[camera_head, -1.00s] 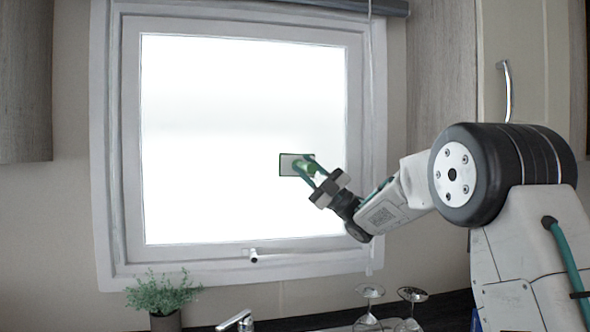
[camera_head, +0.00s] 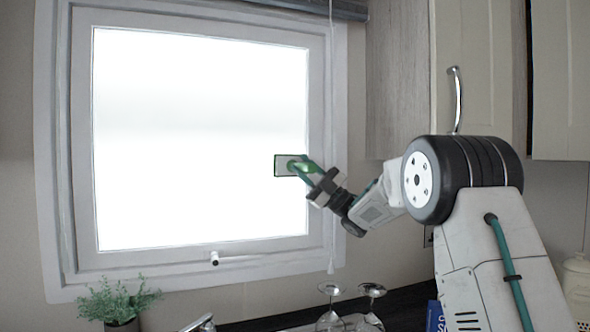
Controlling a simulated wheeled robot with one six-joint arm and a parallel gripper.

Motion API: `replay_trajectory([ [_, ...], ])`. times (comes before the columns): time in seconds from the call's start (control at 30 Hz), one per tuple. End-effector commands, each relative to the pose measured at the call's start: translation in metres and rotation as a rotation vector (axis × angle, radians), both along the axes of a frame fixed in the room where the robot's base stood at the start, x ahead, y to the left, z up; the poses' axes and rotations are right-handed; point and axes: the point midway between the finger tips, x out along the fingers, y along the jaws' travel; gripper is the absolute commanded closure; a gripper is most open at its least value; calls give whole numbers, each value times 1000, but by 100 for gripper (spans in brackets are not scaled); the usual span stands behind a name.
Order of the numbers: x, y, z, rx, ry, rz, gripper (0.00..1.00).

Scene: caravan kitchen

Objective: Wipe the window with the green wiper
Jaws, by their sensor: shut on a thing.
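The window (camera_head: 190,140) is a bright white pane in a pale frame, filling the left half of the view. The green wiper (camera_head: 285,166) has a flat, pale rectangular head with a dark green edge, in front of the right part of the pane at mid height. Whether its head touches the glass cannot be told. My gripper (camera_head: 308,176) is shut on the wiper, to the right of its head. The gripper's fingers hide part of the wiper.
A window handle (camera_head: 214,258) sticks out at the lower frame. A plant (camera_head: 118,300), a faucet (camera_head: 198,324) and upturned wine glasses (camera_head: 371,298) stand below. A cord (camera_head: 331,130) hangs right of the pane. Cabinets (camera_head: 475,75) are at upper right.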

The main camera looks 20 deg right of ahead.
Motion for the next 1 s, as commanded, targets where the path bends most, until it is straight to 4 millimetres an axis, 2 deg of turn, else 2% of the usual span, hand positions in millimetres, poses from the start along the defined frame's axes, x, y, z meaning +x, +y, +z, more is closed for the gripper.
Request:
replay_trajectory([
  [0.2,-26,-5,1,5,-2,-12,100],
  [0.5,-47,-1,1,3,-3,-6,100],
  [1.0,-51,-1,0,3,-2,-7,100],
])
